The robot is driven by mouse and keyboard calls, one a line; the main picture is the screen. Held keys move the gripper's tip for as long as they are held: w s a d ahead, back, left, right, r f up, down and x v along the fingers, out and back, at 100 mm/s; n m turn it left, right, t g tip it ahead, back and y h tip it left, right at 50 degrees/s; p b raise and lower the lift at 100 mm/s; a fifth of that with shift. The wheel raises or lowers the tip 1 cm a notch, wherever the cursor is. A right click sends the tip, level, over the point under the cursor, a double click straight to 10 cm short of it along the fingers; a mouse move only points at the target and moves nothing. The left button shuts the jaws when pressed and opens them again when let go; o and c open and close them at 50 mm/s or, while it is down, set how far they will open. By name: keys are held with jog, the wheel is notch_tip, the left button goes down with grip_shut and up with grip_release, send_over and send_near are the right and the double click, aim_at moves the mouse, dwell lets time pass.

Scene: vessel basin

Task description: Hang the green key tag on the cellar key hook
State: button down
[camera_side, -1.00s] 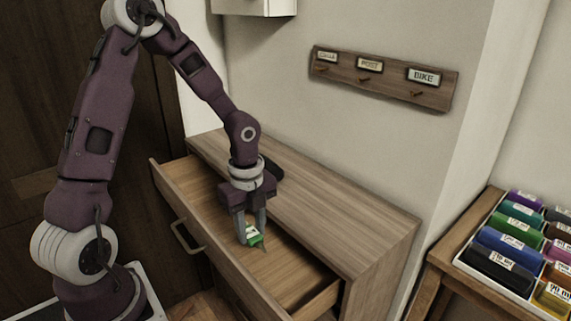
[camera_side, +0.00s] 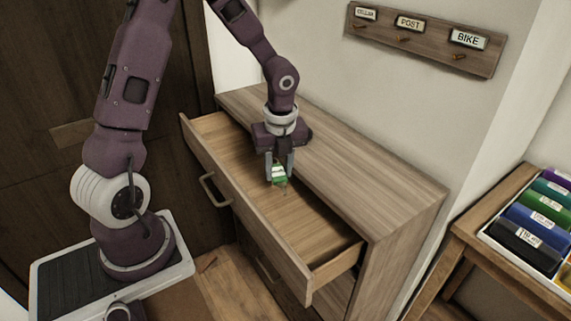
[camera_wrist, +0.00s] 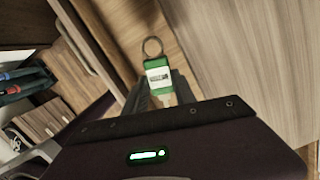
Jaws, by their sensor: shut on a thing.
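The green key tag (camera_side: 278,175), with a white label, is held between the fingers of my gripper (camera_side: 279,167). It hangs over the open drawer (camera_side: 325,240). In the wrist view the tag (camera_wrist: 157,75) shows its metal ring at the far end, clear of the fingers (camera_wrist: 158,92). The cellar key hook (camera_side: 358,31) is the leftmost peg on the wooden wall rack (camera_side: 430,48), under the CELLAR label (camera_side: 366,14). It looks empty. My gripper is well below and left of the rack.
Pegs under the POST (camera_side: 409,23) and BIKE (camera_side: 468,39) labels also look empty. The cabinet top (camera_side: 350,165) lies between drawer and wall. A side table (camera_side: 500,225) with several coloured, labelled items stands at right. Wall below the rack is clear.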

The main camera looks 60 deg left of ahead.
jog(key=w+a+r+m+t+y, duration=0.1)
jog(key=w, duration=0.1)
jog(key=w+a+r+m+t+y, duration=0.1)
jog(key=w+a+r+m, duration=0.1)
jog(key=w+a+r+m+t+y, duration=0.1)
jog(key=w+a, duration=0.1)
jog(key=w, duration=0.1)
jog(key=shift+r+m, duration=0.2)
jog(key=shift+m, duration=0.1)
jog(key=w+a+r+m+t+h, duration=0.15)
jog(key=w+r+m+t, duration=0.35)
jog(key=r, duration=0.5)
jog(key=w+r+m+t+h, duration=0.25)
jog(key=r+m+t, duration=0.35)
jog(key=r, duration=0.4)
jog(key=w+f+t, duration=0.1)
jog(key=w, duration=0.8)
jog(key=shift+d+f+n+h, duration=0.15)
jog(key=shift+f+n+h, duration=0.15)
jog(key=shift+n, duration=0.1)
